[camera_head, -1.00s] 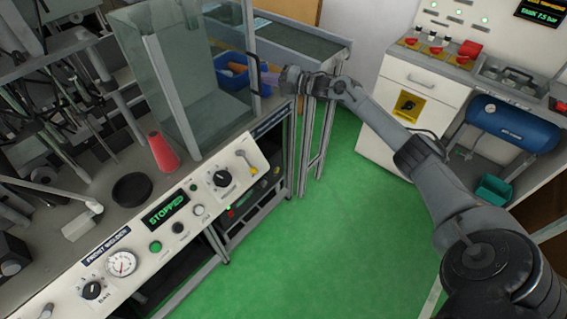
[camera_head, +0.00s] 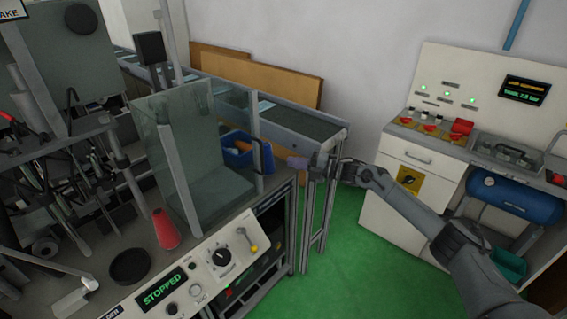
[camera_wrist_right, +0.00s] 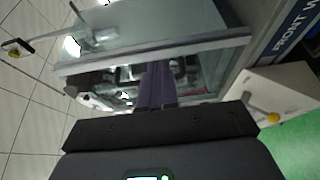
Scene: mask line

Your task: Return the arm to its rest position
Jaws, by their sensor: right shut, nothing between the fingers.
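My right arm (camera_head: 420,215) comes in from the right side of the head view. Its gripper (camera_head: 292,162) points left, with its purple fingers beside the glass guard of the welder bench. The right wrist view shows the purple fingers (camera_wrist_right: 158,85) closed together with nothing between them. The glass guard (camera_wrist_right: 150,48) fills the space beyond the fingers there. My left gripper is not in view.
The bench panel (camera_head: 200,275) reads STOPPED. A red cone (camera_head: 165,228) and a black round dish (camera_head: 130,265) stand on the bench. A blue bin (camera_head: 238,155) sits behind the guard. A white cabinet (camera_head: 385,220) stands right. Green floor (camera_head: 345,260) is open between them.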

